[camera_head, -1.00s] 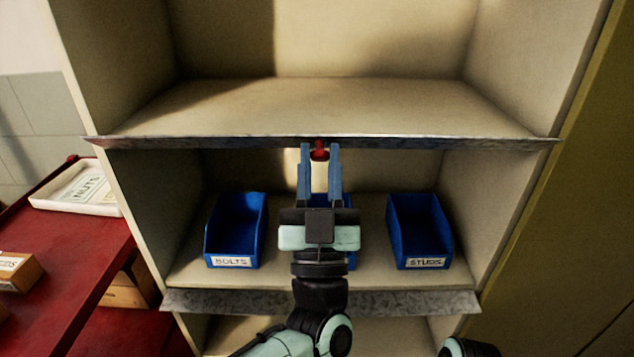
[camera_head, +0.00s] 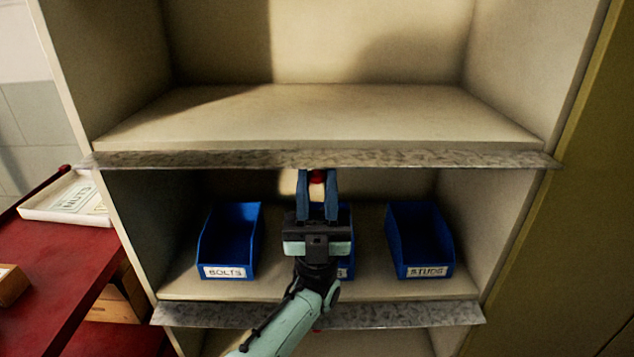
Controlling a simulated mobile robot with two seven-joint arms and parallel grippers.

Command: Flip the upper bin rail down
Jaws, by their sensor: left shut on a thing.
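The upper bin rail (camera_head: 430,159) is a grey mottled metal strip along the front edge of the upper shelf. Its broad face shows, and the shelf floor behind it is open to view. A red knob (camera_head: 317,176) sits under the middle of the rail. My left gripper (camera_head: 317,181) points up at the knob, its two blue fingers shut on it. The fingers hide part of the knob. My right gripper is not in view.
The shelf below holds a BOLTS bin (camera_head: 228,242), a STUDS bin (camera_head: 420,241) and a middle bin mostly hidden by my gripper. A lower rail (camera_head: 400,314) runs beneath them. The upper shelf is empty.

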